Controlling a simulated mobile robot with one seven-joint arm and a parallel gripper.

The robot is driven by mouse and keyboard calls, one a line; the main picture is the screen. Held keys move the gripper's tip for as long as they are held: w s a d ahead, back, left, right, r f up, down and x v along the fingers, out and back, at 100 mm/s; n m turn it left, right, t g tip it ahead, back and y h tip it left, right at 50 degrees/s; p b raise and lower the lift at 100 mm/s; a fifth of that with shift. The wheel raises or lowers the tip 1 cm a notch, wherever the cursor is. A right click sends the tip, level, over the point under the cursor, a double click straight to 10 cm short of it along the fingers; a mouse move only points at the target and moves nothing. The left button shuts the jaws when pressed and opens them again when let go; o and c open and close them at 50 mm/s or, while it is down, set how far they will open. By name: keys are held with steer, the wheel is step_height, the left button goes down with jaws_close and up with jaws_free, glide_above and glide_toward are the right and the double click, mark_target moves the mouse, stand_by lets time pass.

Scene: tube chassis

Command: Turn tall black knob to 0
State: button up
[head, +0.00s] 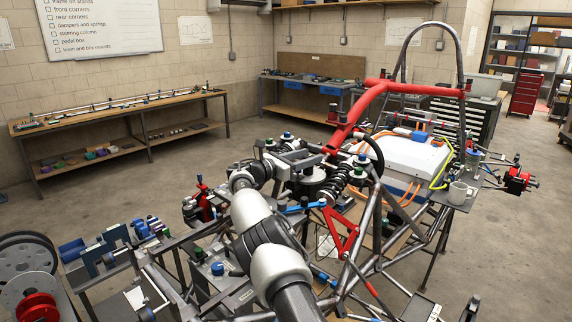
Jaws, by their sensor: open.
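A grey box (228,290) with knobs on its top stands low in the head view, just left of my arm. A short blue knob (217,268) sits on it. My arm reaches up and forward past the box. My gripper (312,158) is beyond it, at the front of the tube frame, open and apart from the box. Its fingertips are hard to separate from the parts behind.
The tube chassis (392,215) with a red bar (415,89) fills the centre right. A coil damper (335,183) and a red wishbone (341,232) are close to my arm. Clamps and blue parts (100,245) crowd the left. Open floor lies behind left.

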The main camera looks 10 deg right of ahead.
steer(key=b+v, duration=0.2)
steer(key=v, duration=1.4)
steer(key=shift+a, duration=0.3)
steer(key=shift+s+d, duration=0.1)
steer(key=shift+s, duration=0.05)
steer(key=s+d+r+m+g+y, duration=0.2)
steer(key=s+d+m+y, duration=0.3)
steer(key=s, duration=0.3)
steer(key=s+d+r+m+g+y, duration=0.2)
steer(key=s+d+r+m, duration=0.1)
steer(key=s+d+m, duration=0.3)
steer(key=s+a+m+t+y, duration=0.1)
steer(key=s+a+m+y, duration=0.2)
steer(key=s, duration=0.8)
steer(key=s+a+f+m+t+y+p, duration=0.1)
steer(key=s+a+m+y, duration=0.2)
steer(key=s, duration=0.9)
steer(key=s+a+m+y, duration=0.3)
steer(key=s+a+m, duration=0.2)
steer(key=s, duration=0.6)
steer(key=shift+s+a+f+t+y+p, duration=0.3)
steer(key=shift+s+a+f+t+p, duration=0.05)
steer(key=shift+a+t, duration=0.05)
